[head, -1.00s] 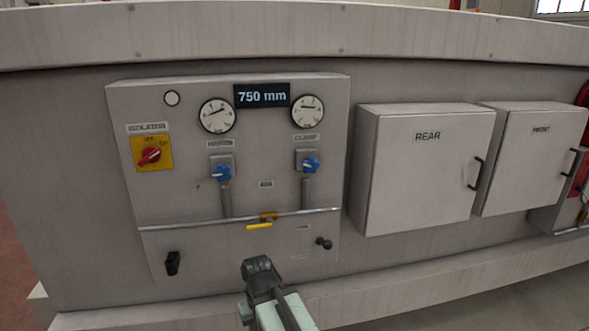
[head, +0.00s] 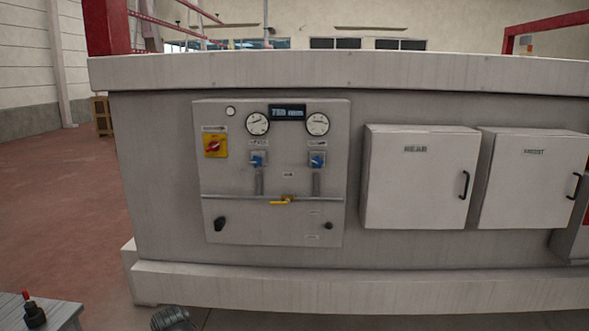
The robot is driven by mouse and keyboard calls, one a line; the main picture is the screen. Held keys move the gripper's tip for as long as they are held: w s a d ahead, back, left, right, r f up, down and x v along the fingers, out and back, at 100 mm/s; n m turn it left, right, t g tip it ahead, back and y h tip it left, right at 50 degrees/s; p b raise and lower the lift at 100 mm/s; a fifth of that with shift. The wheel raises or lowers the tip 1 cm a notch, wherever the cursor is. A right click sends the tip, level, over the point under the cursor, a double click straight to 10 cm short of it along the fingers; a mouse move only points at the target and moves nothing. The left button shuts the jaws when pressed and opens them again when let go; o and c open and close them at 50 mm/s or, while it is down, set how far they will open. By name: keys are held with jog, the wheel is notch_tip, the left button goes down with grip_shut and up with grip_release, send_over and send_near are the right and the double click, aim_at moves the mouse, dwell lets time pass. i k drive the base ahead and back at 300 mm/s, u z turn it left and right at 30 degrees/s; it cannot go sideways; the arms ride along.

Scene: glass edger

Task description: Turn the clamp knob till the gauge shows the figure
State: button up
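The clamp knob (head: 317,160) is a blue knob on the right of the grey control panel (head: 225,228), under a small label that is blurred now and read CLAMP a second ago. Its gauge (head: 317,124), a round white dial with a dark needle, sits above it. The needle's exact reading is too small to tell. A dark display (head: 287,112) between the two gauges shows a blurred figure in mm; it read 750 mm earlier. Only a dark rounded piece of my arm shows at the bottom edge, well below and left of the knob. No gripper fingers show.
A second blue knob (head: 257,160) and gauge (head: 257,123) are on the left. A red isolator switch (head: 214,146), a yellow lever (head: 282,201) and a horizontal pipe (head: 235,197) are also there. White cabinets (head: 415,190) stand right. A grey table (head: 60,313) is lower left.

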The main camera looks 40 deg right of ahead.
aim_at(318, 162)
jog(key=u, duration=0.05)
jog(key=i, duration=1.6)
jog(key=z, duration=0.25)
jog(key=k, duration=0.65)
jog(key=z, duration=0.2)
jog(key=i, duration=0.65)
jog(key=u, duration=0.1)
